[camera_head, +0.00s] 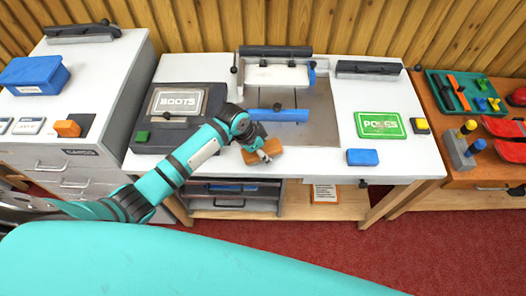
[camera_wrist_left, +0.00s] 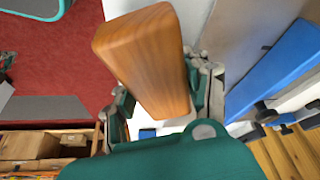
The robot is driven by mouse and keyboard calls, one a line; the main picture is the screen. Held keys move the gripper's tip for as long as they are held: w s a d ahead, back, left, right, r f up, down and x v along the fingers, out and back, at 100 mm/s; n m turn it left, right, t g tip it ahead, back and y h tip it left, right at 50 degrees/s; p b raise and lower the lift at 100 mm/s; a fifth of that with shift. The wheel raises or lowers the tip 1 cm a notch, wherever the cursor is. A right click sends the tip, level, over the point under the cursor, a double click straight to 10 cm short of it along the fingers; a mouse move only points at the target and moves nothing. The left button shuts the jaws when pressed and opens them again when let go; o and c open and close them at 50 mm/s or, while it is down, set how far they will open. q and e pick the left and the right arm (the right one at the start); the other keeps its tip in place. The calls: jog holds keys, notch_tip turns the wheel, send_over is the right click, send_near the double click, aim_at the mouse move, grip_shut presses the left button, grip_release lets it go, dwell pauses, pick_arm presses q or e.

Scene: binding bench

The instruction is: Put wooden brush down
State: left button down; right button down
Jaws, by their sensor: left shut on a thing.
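The wooden brush (camera_head: 264,151) is an orange-brown block at the front edge of the white bench in the head view. My left gripper (camera_head: 262,154) is shut on it. In the left wrist view the brush (camera_wrist_left: 148,60) fills the middle, held between the two fingers (camera_wrist_left: 160,105), its long wood-grained side facing the camera. I cannot tell whether its underside touches the bench top (camera_head: 310,164). Bristles are not visible. My right gripper does not show in either view.
A blue block (camera_head: 362,157) lies right of the brush, near the front edge. A blue bar (camera_head: 278,115) crosses the machine behind it. A dark pad marked BOOTS (camera_head: 178,103) and a green card (camera_head: 379,124) flank the machine. The bench front between brush and blue block is clear.

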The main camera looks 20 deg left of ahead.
pick_arm(q)
jog(key=shift+f, duration=0.8)
jog(key=shift+f, duration=0.35)
jog(key=c, duration=0.8)
grip_release()
jog(key=shift+s, duration=0.15)
jog(key=shift+o, duration=1)
jog(key=shift+f, duration=0.1)
jog(key=v, duration=1.2)
jog(key=shift+r+b, duration=0.35)
jog(key=shift+r, duration=0.1)
